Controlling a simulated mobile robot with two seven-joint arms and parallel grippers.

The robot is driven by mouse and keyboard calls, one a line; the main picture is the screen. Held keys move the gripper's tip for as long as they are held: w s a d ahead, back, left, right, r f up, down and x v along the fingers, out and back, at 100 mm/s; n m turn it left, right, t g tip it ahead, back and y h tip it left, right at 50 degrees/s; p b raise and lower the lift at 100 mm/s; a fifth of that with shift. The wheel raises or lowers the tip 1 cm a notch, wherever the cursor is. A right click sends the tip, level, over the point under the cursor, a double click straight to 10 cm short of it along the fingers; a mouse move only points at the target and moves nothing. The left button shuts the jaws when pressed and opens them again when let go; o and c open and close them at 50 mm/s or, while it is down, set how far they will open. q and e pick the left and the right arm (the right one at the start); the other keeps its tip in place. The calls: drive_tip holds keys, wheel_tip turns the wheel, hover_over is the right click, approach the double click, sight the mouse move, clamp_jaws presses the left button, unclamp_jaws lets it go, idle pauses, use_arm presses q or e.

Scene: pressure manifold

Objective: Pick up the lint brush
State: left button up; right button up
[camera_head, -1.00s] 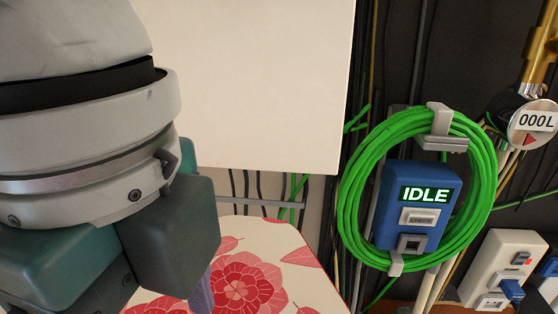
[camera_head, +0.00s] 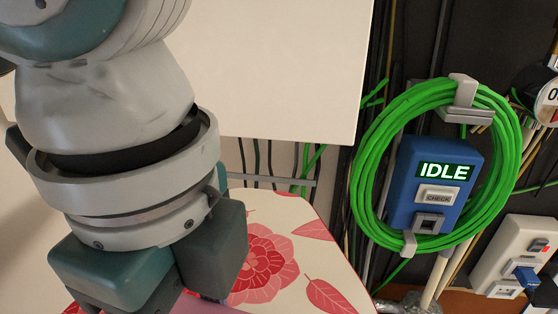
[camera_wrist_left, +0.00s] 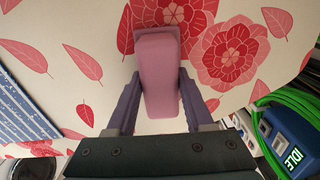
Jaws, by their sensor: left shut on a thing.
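The lint brush (camera_wrist_left: 160,75) is a pink, blocky piece with a darker pink, wider end at the top of the left wrist view. My left gripper (camera_wrist_left: 160,102) is shut on it, with one purple finger along each side. In the head view, a sliver of pink (camera_head: 205,308) shows at the bottom edge below my left gripper's dark body. The fingertips are cut off there. I cannot tell whether the brush touches the surface under it. My right gripper is not in view.
A board with red flowers (camera_head: 330,262) lies beneath the brush. To the right are a green cable coil (camera_head: 362,190) around a blue box (camera_head: 402,190) reading IDLE, and a white socket unit (camera_head: 510,250). A blue striped cloth (camera_wrist_left: 22,115) is at left in the wrist view.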

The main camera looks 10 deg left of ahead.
use_arm(q)
clamp_jaws()
wheel_tip(320, 180, up, 20)
drive_tip(key=p, duration=0.6)
drive_tip(key=shift+p, duration=0.4)
